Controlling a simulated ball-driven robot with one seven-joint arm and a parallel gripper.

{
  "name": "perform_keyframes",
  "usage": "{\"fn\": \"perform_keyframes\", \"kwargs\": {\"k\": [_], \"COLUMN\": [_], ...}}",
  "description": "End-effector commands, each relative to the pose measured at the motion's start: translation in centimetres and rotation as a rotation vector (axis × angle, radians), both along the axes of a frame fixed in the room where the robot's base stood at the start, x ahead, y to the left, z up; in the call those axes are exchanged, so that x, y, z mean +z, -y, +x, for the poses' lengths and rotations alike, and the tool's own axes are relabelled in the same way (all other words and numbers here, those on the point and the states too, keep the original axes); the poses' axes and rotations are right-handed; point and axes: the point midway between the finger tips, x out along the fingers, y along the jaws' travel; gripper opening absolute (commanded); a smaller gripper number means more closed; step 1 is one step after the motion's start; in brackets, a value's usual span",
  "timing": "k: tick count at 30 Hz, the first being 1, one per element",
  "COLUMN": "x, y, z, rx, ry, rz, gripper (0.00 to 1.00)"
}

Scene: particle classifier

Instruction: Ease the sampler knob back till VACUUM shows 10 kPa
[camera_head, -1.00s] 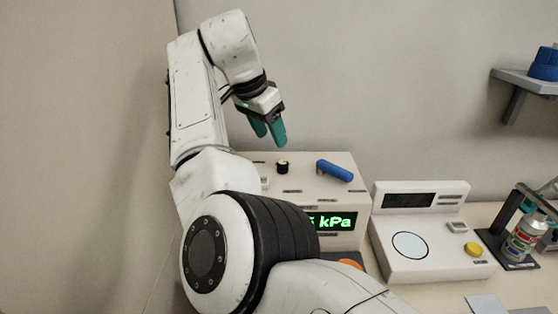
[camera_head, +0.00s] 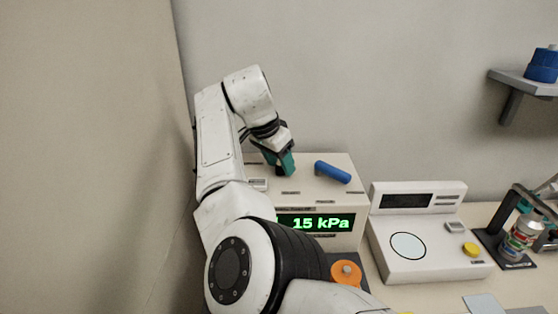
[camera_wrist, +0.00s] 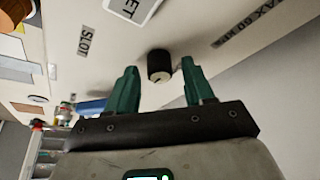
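The beige sampler box (camera_head: 348,197) has a green lit display (camera_head: 316,223) reading 15 kPa. In the wrist view a small black knob (camera_wrist: 160,66) with a pale mark on its end stands on the box top. My gripper (camera_wrist: 161,76) is open, with its green fingers apart on either side of the knob and gaps on both sides. In the head view my gripper (camera_head: 287,172) is low over the box top and the knob is hidden behind its fingers.
A blue handle (camera_head: 333,172) lies on the box top to the right of my gripper. An orange knob (camera_head: 346,273) is at the box's front. A white instrument (camera_head: 428,255) with a yellow button stands to the right. A grey shelf (camera_head: 518,84) is on the wall.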

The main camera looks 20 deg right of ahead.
Motion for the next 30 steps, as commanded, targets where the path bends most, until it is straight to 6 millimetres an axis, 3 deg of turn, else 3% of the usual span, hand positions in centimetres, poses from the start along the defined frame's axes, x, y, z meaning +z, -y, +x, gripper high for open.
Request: {"fn": "perform_keyframes", "kwargs": {"k": [16, 30], "x": [0.02, 0.28], "y": [-0.01, 0.04], "z": [-0.02, -0.12], "rx": [0.000, 0.123], "ry": [-0.001, -0.002], "rz": [0.000, -0.002], "gripper": [0.00, 0.00]}}
